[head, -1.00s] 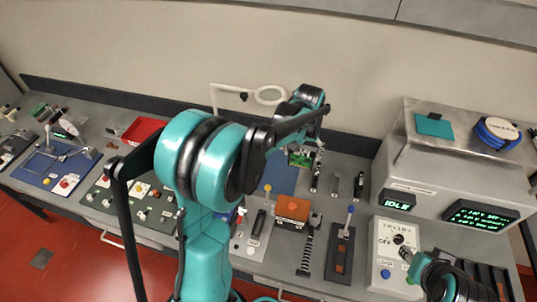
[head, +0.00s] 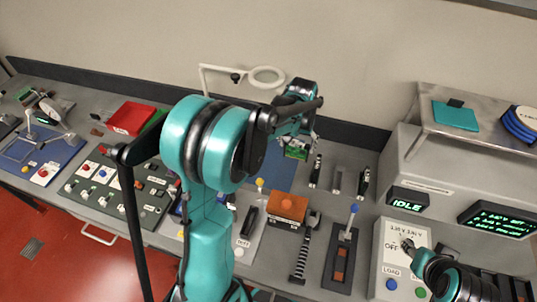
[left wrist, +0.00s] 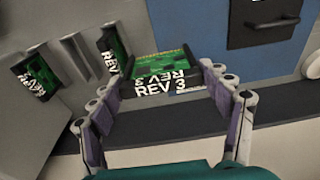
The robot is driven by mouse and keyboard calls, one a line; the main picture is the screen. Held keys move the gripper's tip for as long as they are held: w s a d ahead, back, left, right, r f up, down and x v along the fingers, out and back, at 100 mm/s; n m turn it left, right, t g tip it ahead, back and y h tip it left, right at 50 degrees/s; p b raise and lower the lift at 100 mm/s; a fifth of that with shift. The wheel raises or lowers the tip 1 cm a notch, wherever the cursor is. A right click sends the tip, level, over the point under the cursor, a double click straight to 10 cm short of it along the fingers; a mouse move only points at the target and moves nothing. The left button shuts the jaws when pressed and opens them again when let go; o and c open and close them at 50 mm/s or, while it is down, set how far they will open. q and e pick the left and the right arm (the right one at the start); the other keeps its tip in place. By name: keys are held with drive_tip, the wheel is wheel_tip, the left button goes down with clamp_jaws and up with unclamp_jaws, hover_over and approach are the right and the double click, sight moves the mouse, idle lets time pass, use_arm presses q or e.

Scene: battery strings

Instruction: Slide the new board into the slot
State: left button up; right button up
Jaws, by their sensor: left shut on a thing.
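My left gripper (head: 298,136) is shut on a green board (head: 296,153) above the back of the bench, beside the slots. In the left wrist view the board (left wrist: 160,72), marked "REV 3", sits between the fingertips (left wrist: 165,88). A row of three slots stands close by. The outer two hold dark-and-green boards (left wrist: 38,74) and (left wrist: 112,52), and the middle slot (left wrist: 78,55) looks empty; it also shows in the head view (head: 337,181). The held board is apart from the slots. My right gripper (head: 412,256) is by the knob of a white panel (head: 392,262); its fingers are unclear.
A blue mat (head: 276,176) lies beside the slots. A magnifier lamp (head: 266,77) stands behind. A grey tester reading "IDLE" (head: 407,201) is at the right. An orange block (head: 287,207) and levers (head: 342,258) fill the front. The back wall limits room behind.

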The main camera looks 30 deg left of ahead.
use_arm(q)
drive_tip(key=shift+s+a+f+b, duration=0.15)
drive_tip(key=shift+a+f+b, duration=0.2)
drive_tip(key=shift+a+f, duration=1.1)
drive_tip(key=shift+s+a+f+b, duration=0.15)
drive_tip(key=shift+a+f+b, duration=0.2)
drive_tip(key=shift+a+f, duration=1.1)
drive_tip(key=shift+s+a+f+b, duration=0.15)
drive_tip(key=shift+a+f+b, duration=0.2)
drive_tip(key=shift+a+f, duration=1.1)
drive_tip(key=shift+d+f, duration=0.15)
drive_tip(key=shift+d, duration=0.1)
drive_tip(key=shift+f, duration=0.2)
drive_tip(key=o, duration=1.2)
drive_tip(key=shift+r, duration=0.15)
